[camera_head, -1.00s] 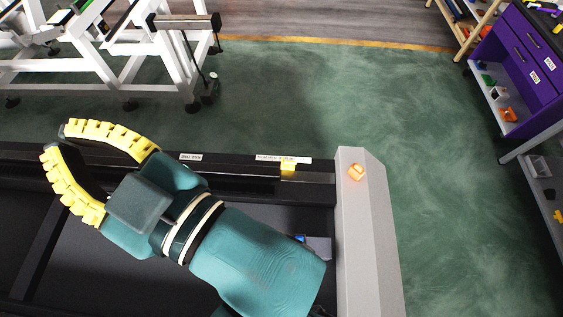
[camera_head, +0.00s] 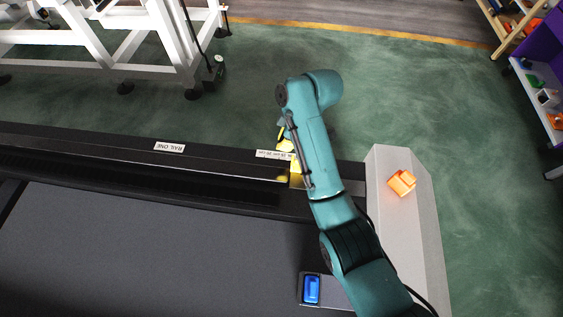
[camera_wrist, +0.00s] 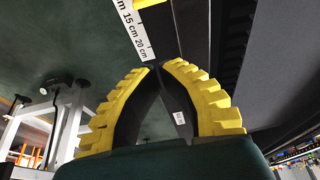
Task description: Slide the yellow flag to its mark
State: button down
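The yellow flag (camera_head: 297,173) stands on the dark rail (camera_head: 210,181) near its right end, partly covered by my arm. In the wrist view a yellow piece, seemingly the flag (camera_wrist: 150,2), is cut off at the top edge. A white scale label (camera_head: 275,155) lies along the rail beside it; in the wrist view it reads 15 cm and 20 cm (camera_wrist: 134,28). My gripper (camera_wrist: 157,67) has yellow ribbed fingers whose tips come together with nothing visible between them. It is apart from the flag in the wrist view. In the head view my arm mostly hides it.
A white RAIL ONE label (camera_head: 169,147) is on the rail to the left. A grey end block (camera_head: 408,240) with an orange piece (camera_head: 402,183) stands at right. A blue item (camera_head: 312,290) lies in front. Green floor (camera_head: 440,110) is open behind.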

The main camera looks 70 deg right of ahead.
jog(key=b+x, duration=0.1)
jog(key=x, duration=0.8)
jog(key=shift+w, duration=0.1)
jog(key=shift+d+f, duration=0.2)
jog(key=shift+f, duration=0.1)
jog(key=shift+s+d, duration=0.15)
jog(key=shift+s, duration=0.75)
jog(key=shift+s+d, duration=0.15)
jog(key=shift+s, duration=0.75)
